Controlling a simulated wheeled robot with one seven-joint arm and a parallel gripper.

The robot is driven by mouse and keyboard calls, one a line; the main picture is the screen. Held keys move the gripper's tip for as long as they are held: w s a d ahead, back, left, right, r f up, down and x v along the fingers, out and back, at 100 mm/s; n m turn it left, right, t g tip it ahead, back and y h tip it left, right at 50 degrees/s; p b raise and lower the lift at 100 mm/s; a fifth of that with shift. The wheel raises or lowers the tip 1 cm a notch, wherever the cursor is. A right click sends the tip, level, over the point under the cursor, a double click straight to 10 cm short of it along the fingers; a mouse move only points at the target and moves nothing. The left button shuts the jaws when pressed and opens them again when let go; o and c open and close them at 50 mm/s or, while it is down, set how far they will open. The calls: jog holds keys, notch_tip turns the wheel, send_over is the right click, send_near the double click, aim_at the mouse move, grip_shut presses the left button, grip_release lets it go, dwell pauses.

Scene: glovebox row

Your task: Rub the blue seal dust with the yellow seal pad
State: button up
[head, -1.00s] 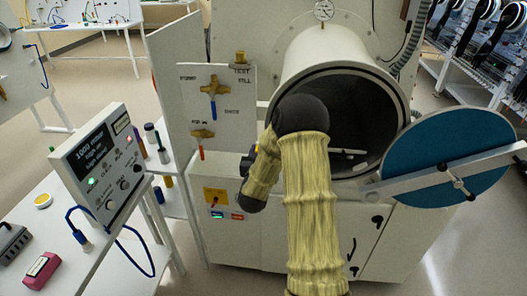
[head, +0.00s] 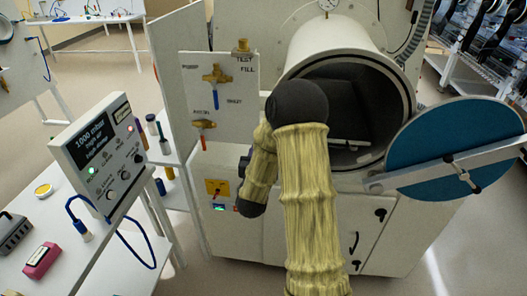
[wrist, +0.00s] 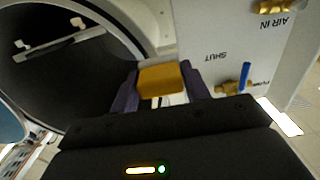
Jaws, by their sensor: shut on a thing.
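In the wrist view my gripper (wrist: 160,88) is shut on the yellow seal pad (wrist: 161,78), a small yellow block between its two purple fingers. The pad is in front of the open round chamber (wrist: 70,75), near its right rim, and I cannot tell whether it touches anything. I cannot make out any blue seal dust in either view.
A valve panel (head: 225,125) stands left of the chamber; it also shows close to the gripper in the wrist view (wrist: 215,35). A gauge box (head: 100,150) and a round yellow-topped tin (head: 43,190) are on the left bench. Shelves (head: 475,70) stand at the far right.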

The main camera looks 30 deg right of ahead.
jog(key=b+v, duration=0.1)
jog(key=v, duration=0.1)
jog(key=shift+s+a, duration=0.15)
jog(key=shift+s, duration=0.05)
jog(key=shift+f, duration=0.1)
dwell(0.6)
jog(key=s+a+f+n+t+y+p, duration=0.1)
jog(key=a+f+n+y, duration=0.2)
jog(key=f, duration=0.8)
jog(key=s+a+f+n+t+y+p, duration=0.1)
jog(key=a+f+n+t+y, duration=0.1)
jog(key=a+f+y, duration=0.4)
jog(key=a+f+n, duration=0.1)
jog(key=a+f, duration=0.4)
jog(key=shift+s+f+n+y, duration=0.25)
jog(key=shift+n+y, duration=0.15)
